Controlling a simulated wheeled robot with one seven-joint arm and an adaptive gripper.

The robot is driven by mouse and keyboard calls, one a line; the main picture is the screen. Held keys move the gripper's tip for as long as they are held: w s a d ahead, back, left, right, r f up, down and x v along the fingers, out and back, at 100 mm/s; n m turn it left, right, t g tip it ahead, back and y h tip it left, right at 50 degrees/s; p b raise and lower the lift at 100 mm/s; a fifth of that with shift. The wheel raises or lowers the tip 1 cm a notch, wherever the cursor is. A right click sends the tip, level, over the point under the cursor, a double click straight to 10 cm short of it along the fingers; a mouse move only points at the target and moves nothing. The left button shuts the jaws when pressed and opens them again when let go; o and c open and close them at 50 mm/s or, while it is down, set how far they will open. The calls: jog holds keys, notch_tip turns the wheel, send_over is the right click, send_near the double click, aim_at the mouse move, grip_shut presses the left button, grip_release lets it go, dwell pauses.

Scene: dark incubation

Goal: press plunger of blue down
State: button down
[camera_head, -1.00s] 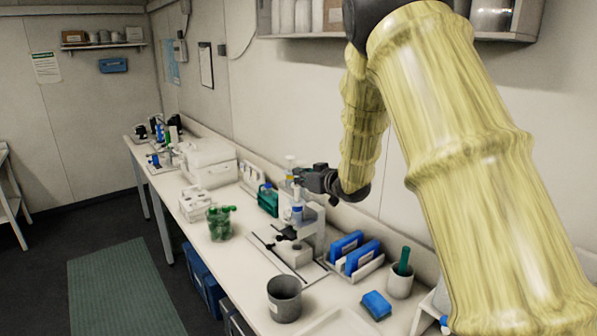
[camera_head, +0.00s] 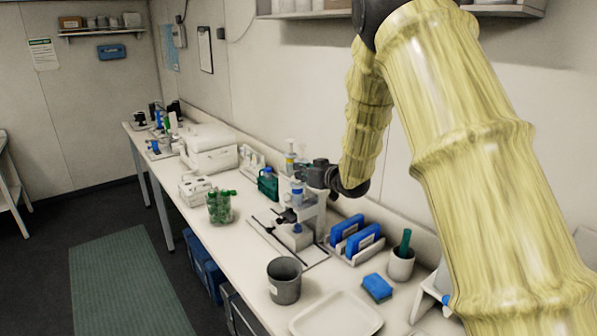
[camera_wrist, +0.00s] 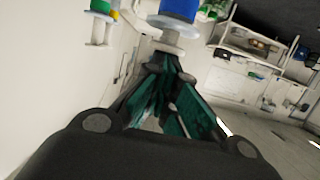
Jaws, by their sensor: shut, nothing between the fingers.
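The blue-banded syringe-like piece (camera_head: 297,190) stands upright in a white stand (camera_head: 308,215) on the bench. In the wrist view its blue body (camera_wrist: 180,9) and a pale flange sit at the top, just beyond my fingertips. My gripper (camera_head: 304,171) is by the upper end of this piece, reaching in from the right. In the wrist view my gripper (camera_wrist: 167,66) has its dark green fingers together, with nothing between them. I cannot tell whether the fingertips touch the plunger, or how far down it is.
A second piece with green and yellow (camera_head: 290,158) stands close behind; it also shows in the wrist view (camera_wrist: 101,7). A green bottle (camera_head: 267,184), blue racks (camera_head: 357,239), a grey cup (camera_head: 284,281) and a beaker of green items (camera_head: 219,208) surround the stand.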

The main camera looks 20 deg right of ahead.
aim_at(301, 186)
jog(key=shift+r, duration=0.15)
notch_tip(301, 186, up, 4)
jog(key=p, duration=0.3)
jog(key=shift+a, duration=0.1)
jog(key=b+v, duration=0.4)
jog(key=v, duration=0.6)
dwell(0.4)
